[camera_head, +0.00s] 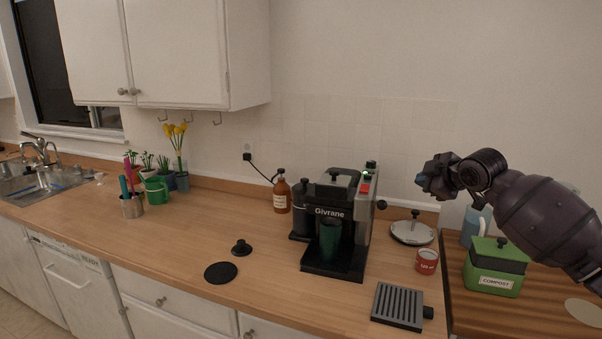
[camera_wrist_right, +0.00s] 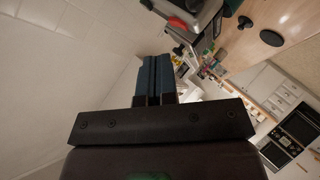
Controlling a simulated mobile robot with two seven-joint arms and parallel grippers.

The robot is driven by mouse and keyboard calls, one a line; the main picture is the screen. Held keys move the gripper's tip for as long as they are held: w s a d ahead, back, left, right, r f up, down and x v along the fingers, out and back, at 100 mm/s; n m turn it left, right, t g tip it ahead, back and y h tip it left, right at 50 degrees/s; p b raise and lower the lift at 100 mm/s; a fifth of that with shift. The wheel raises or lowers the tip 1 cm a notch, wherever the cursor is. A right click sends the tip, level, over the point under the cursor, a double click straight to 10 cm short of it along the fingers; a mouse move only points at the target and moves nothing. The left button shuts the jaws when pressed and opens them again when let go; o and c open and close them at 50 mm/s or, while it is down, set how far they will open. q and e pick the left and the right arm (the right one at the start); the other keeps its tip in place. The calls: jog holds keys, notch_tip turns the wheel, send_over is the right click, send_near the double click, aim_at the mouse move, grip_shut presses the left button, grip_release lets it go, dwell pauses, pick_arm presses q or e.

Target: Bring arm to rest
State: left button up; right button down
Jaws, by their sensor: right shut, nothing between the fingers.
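My right arm reaches in from the right in the head view, raised above the counter's right part. Its gripper (camera_head: 421,181) points left, in the air to the right of and above the coffee machine (camera_head: 330,212). In the right wrist view the two blue fingers (camera_wrist_right: 156,80) lie together, with nothing between them. My left gripper is not in either view. A dark green cup (camera_head: 330,240) stands in the coffee machine.
A brown bottle (camera_head: 281,194) stands left of the machine. The wooden counter (camera_head: 150,235) has bare room at left.

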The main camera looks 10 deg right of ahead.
jog(key=a+r+m+t, duration=0.2)
jog(key=a+t, duration=0.1)
jog(key=a, duration=0.1)
jog(key=s+a+f+m+y, duration=0.15)
jog(key=s+a+f, duration=0.25)
jog(key=f, duration=0.5)
jog(key=s+a+f+m, duration=0.2)
jog(key=s+a+f, duration=0.15)
jog(key=f, duration=0.65)
jog(key=s+a+f+m+g+h, duration=0.1)
jog(key=s+f+m, duration=0.2)
jog(key=s+f, duration=1)
jog(key=s+a+f+m+g+h, duration=0.2)
jog(key=s+f+m, duration=0.1)
jog(key=s+f, duration=0.9)
jog(key=s, duration=0.5)
jog(key=shift+s+a+f+g+b, duration=0.2)
jog(key=shift+s+f+g+b, duration=0.1)
jog(key=shift+f+b, duration=0.1)
